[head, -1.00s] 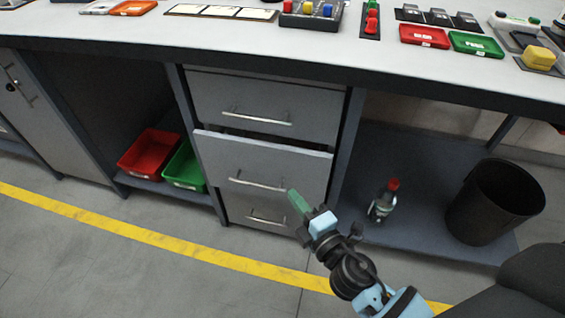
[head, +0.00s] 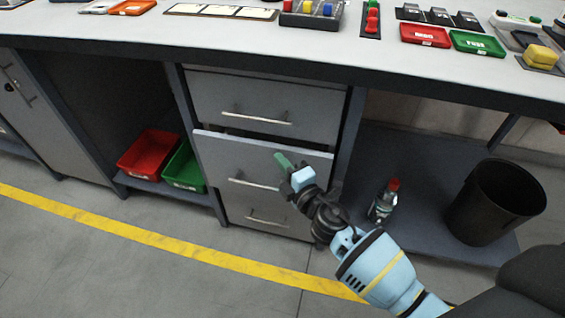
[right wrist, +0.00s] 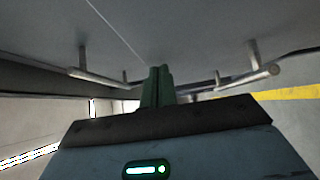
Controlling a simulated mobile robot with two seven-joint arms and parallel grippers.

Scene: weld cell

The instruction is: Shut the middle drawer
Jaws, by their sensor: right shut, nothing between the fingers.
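The middle drawer (head: 227,155) is grey with a bar handle (head: 254,184) and stands out a little from the unit between the top and bottom drawers. My right gripper (head: 281,160) is shut and empty, its green fingertips in front of the right part of the drawer front; I cannot tell if they touch it. In the right wrist view the shut green fingers (right wrist: 158,86) point at a grey front, with bar handles (right wrist: 100,77) to either side. My left gripper is not in view.
The top drawer (head: 300,100) and bottom drawer (head: 235,212) look shut. Red (head: 152,152) and green (head: 184,168) bins sit on the left shelf. A red-capped bottle (head: 384,203) and a black bucket (head: 494,203) stand on the right shelf. The worktop (head: 210,35) overhangs the drawers.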

